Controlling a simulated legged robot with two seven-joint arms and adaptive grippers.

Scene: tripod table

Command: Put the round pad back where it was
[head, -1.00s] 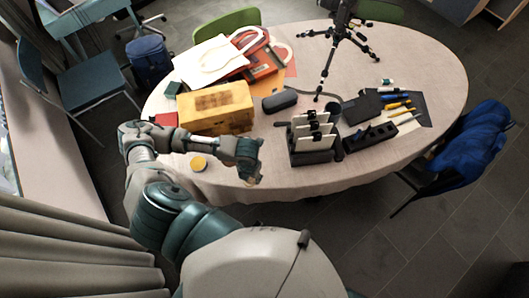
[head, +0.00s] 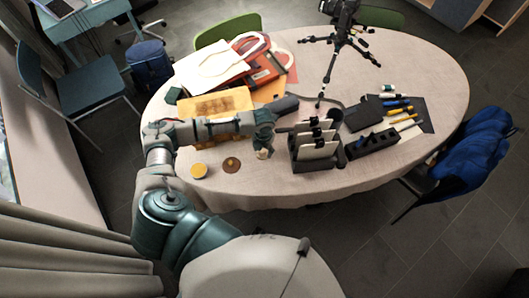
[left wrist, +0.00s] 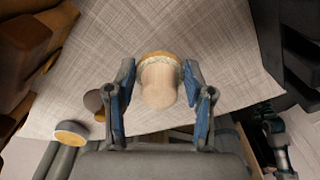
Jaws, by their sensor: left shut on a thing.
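My left gripper (head: 263,143) is shut on a pale wooden knob-like piece (left wrist: 158,88) with a golden round band at its far end; it also shows in the head view (head: 262,154). It is over the near part of the table, left of the black card holder. I cannot tell whether it touches the cloth. A yellow-topped round pad (head: 198,170) lies near the table's front edge; it also shows in the left wrist view (left wrist: 71,132). A brown disc (head: 231,164) lies between it and my gripper; it also shows in the left wrist view (left wrist: 93,100).
The black holder with white cards (head: 314,154) stands right of my gripper. A yellow box (head: 222,101) is behind my forearm, and a dark case (head: 286,104) is behind the gripper. A tripod (head: 333,52) stands at the back. The cloth right of the brown disc is partly clear.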

